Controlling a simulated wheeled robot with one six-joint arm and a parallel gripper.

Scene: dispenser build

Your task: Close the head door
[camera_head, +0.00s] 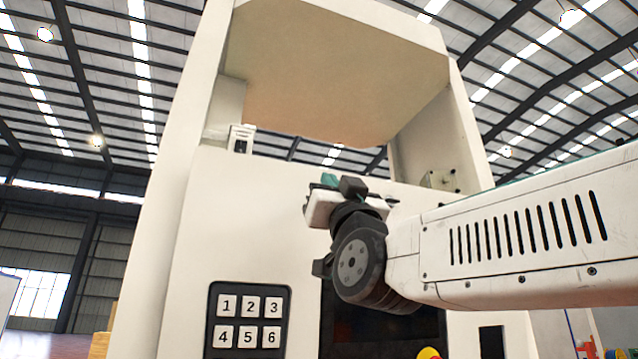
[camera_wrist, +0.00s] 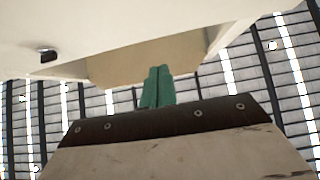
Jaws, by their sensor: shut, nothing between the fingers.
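The white dispenser (camera_head: 255,215) stands tall in front of me. Its head is an open frame, and the warehouse roof shows through the gap. A broad tan panel (camera_head: 340,70), seemingly the underside of the head door, hangs over the gap at the top. The panel also shows in the wrist view (camera_wrist: 115,68), beyond my fingertips. My gripper (camera_head: 330,181) is in front of the dispenser, below the gap. Its teal fingers (camera_wrist: 157,88) are together and empty, pointing up toward the panel. I cannot tell whether they touch anything.
A keypad (camera_head: 248,320) with numbered white keys is on the dispenser's lower front. A dark recess (camera_head: 335,335) lies partly behind my arm. Small fittings sit at the gap's left (camera_head: 241,139) and right (camera_head: 440,181) corners. Open air lies left of the dispenser.

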